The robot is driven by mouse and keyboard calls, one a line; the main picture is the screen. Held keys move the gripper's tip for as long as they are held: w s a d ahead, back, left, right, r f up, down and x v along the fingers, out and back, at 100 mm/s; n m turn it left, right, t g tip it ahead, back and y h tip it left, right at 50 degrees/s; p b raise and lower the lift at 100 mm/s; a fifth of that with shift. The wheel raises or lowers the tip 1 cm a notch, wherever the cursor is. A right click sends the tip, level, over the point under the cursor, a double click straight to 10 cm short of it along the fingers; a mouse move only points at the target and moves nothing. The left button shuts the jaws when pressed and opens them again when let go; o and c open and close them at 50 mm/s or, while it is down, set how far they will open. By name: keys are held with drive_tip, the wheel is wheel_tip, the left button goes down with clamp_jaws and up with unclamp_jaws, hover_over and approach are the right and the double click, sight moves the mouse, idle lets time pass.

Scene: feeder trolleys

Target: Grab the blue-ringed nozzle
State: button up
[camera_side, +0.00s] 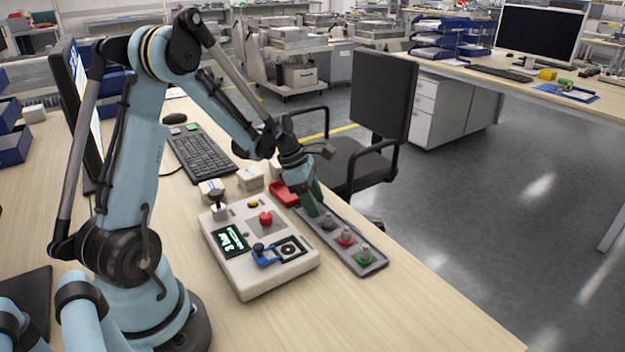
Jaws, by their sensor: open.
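A long grey tray (372,268) lies on the desk to the right of the control box. A green-ringed nozzle (364,253) and a red-ringed nozzle (346,237) stand upright in its near half. A greyish nozzle (328,222) stands farther back; I cannot make out its ring colour. No blue-ringed nozzle shows clearly. My gripper (314,207) points down over the far part of the tray, open, and hides what stands there. I cannot tell whether its fingers touch or surround anything.
A pale control box (250,285) with a red button, a screen and a blue bracket stands left of the tray. Small white boxes (250,178) and a red bin (284,193) sit behind. A keyboard (198,152) lies farther back. The desk front is clear.

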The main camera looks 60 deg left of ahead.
drive_tip(key=shift+c, duration=0.5)
drive_tip(key=c, duration=0.8)
drive_tip(key=shift+r, duration=0.1)
